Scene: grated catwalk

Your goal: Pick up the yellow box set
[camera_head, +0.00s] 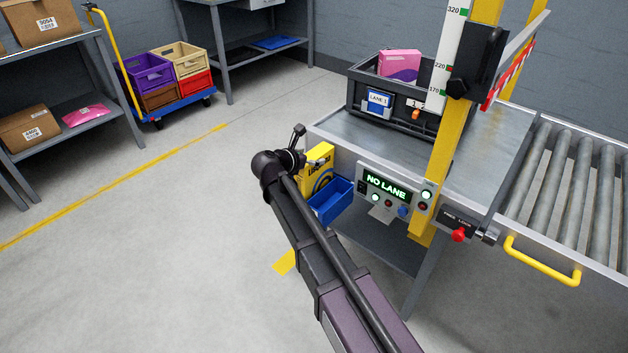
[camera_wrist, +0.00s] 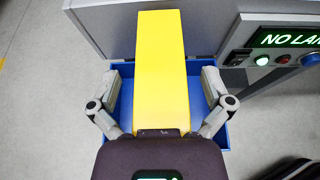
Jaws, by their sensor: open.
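The yellow box (camera_head: 325,153) stands upright in or against a small blue bin (camera_head: 332,206) fixed at the left end of the metal table. In the wrist view the yellow box (camera_wrist: 160,50) runs up the middle of the picture, with the blue bin (camera_wrist: 207,140) around and below it. My gripper (camera_head: 312,162) is at the box in the head view and hides part of it. In the wrist view my gripper (camera_wrist: 160,82) is open, with one finger on each side of the box. Small gaps show between the fingers and the box.
A control panel (camera_head: 389,194) reading "NO LANE" is just right of the bin. A dark tote (camera_head: 360,123) with a pink box (camera_head: 399,65) sits on the table. A yellow post (camera_head: 450,150) and roller conveyor (camera_head: 570,180) stand right.

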